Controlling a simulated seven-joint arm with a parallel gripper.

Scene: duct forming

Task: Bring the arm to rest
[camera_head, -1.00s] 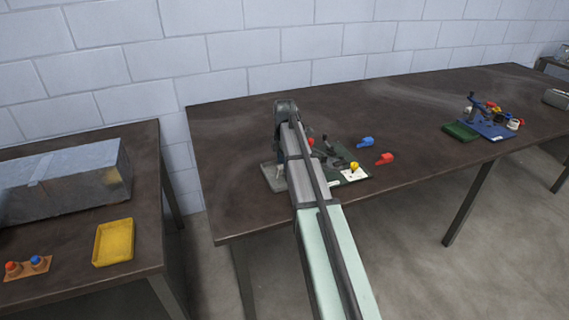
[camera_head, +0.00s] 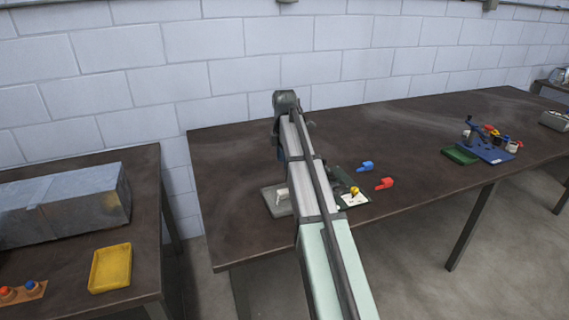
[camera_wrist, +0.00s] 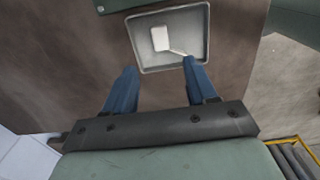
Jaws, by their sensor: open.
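My gripper shows in the wrist view (camera_wrist: 158,85) with its two blue fingers spread apart and nothing between them. It is above the dark table (camera_head: 240,160). Past the fingertips, in the wrist view, is a grey tray (camera_wrist: 147,68) with a small white piece (camera_wrist: 160,38) lying in it. In the head view my arm reaches out over the table and hides the gripper and part of the same tray (camera_head: 270,206).
A blue piece (camera_head: 366,166) and a red piece (camera_head: 384,184) lie right of my arm. A blue fixture (camera_head: 487,150) and green tray (camera_head: 460,155) stand farther right. A side table at left holds a metal duct (camera_head: 65,205) and yellow tray (camera_head: 110,267). The table's left part is clear.

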